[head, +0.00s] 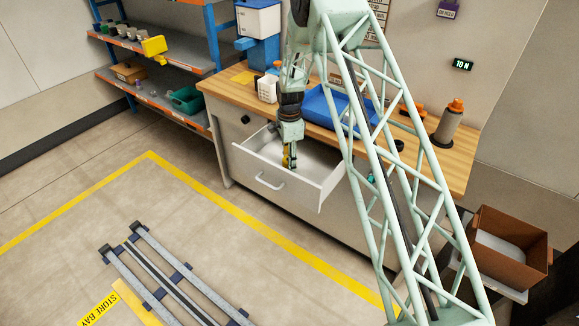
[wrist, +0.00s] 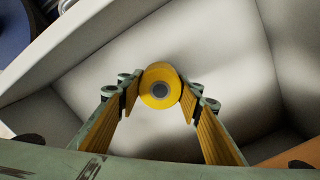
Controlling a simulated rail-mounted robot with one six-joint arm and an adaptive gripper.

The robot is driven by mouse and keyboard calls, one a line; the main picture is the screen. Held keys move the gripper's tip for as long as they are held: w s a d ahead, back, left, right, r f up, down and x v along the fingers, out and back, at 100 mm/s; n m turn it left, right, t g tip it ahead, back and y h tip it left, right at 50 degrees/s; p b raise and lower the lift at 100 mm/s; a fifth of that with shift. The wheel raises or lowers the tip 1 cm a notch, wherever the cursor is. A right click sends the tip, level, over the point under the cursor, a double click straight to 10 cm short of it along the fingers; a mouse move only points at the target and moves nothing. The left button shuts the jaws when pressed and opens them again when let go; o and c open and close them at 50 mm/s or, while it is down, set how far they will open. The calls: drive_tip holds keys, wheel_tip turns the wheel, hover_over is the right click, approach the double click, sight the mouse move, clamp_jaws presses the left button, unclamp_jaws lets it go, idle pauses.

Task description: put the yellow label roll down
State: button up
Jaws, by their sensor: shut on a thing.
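The yellow label roll (wrist: 160,86) is between the two finger pads of my gripper (wrist: 160,92) in the wrist view. Its round end with a grey core faces the camera. My gripper is shut on it. In the head view my gripper (head: 289,162) points down inside the open white drawer (head: 323,187) of the workbench. The roll is mostly hidden by the fingers there. The pale drawer floor (wrist: 215,50) shows around the roll in the wrist view. I cannot tell whether the roll touches the floor.
The wooden bench top (head: 455,160) holds a blue tray (head: 325,105) and a grey bottle with an orange cap (head: 449,123). A shelf rack (head: 205,68) stands at the left. A brown box (head: 510,238) is at the right.

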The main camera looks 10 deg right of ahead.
drive_tip(key=shift+f, duration=0.9)
drive_tip(key=shift+f, duration=0.1)
drive_tip(key=o, duration=0.9)
drive_tip(key=shift+r+p, duration=0.65)
drive_tip(key=shift+r, duration=5.5)
